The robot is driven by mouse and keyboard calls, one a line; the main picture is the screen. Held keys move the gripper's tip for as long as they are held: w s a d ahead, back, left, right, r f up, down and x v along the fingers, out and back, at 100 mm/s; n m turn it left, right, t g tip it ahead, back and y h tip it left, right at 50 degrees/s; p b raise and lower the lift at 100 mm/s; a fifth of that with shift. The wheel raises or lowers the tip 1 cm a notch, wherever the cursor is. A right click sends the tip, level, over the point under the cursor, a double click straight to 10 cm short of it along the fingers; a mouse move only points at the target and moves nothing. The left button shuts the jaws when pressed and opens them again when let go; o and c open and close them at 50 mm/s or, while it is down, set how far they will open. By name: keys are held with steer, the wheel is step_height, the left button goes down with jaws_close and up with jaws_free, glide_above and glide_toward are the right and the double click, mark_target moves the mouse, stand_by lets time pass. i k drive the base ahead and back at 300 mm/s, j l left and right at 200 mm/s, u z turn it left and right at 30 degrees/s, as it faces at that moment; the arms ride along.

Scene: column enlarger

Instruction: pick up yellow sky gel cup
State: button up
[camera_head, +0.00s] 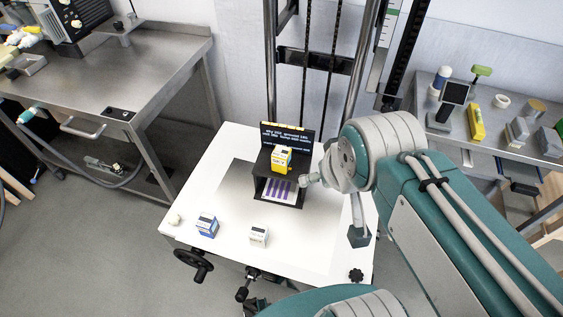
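A small yellow cup with a white front (282,158) sits upright on top of a black stand (263,172) on the white table. My arm comes in from the right. My gripper (309,181) shows only as a small grey end beside the stand's right side, right of the yellow cup and slightly lower in the picture. The grey wrist hides most of the gripper, so its fingers cannot be made out. No contact with the cup is visible.
A dark panel with text (287,137) stands behind the yellow cup. Column rails (354,60) rise behind. A steel bench (110,75) is left.

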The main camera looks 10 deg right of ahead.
mark_target(280, 157)
steer(key=j+z, duration=0.15)
steer(key=j, duration=0.2)
steer(key=k+j+z, duration=0.1)
steer(key=j, duration=0.2)
steer(key=k+j+z, duration=0.15)
steer(key=j, duration=0.2)
steer(key=k+j+z, duration=0.15)
steer(key=j, duration=0.15)
steer(key=i+j+z, duration=0.25)
steer(key=j, duration=0.4)
steer(key=j+z, duration=0.3)
steer(key=j, duration=0.3)
